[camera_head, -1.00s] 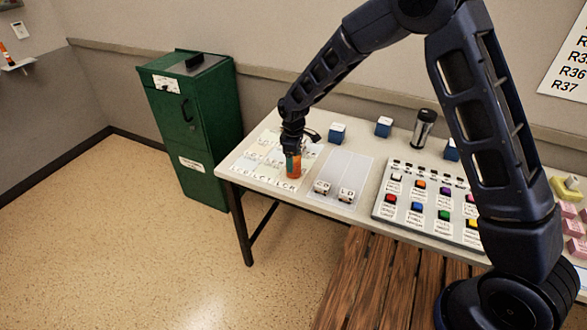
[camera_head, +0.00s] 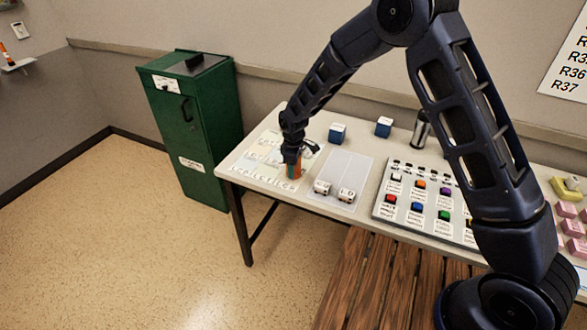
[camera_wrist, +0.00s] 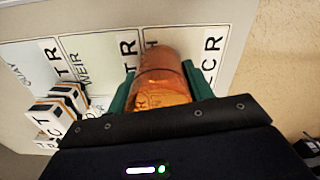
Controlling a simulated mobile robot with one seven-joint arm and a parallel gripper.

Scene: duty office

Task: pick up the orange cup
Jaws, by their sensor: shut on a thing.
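The orange cup (camera_head: 296,170) is at the left end of the white table (camera_head: 232,172), over a sheet marked with letters. In the wrist view the orange cup (camera_wrist: 162,80) sits between the two green fingers of my gripper (camera_wrist: 160,88), one on each side. My gripper (camera_head: 293,160) is shut on the cup, pointing down from above. I cannot tell whether the cup's base touches the sheet. Part of the cup is hidden by the fingers.
Small lettered blocks (camera_head: 322,187) stand right of the cup. Blue blocks (camera_head: 337,132) and a dark cylinder (camera_head: 421,130) are behind. A panel of coloured buttons (camera_head: 430,205) lies to the right. A green cabinet (camera_head: 195,125) stands left of the table; a wooden slatted surface (camera_head: 385,280) is in front.

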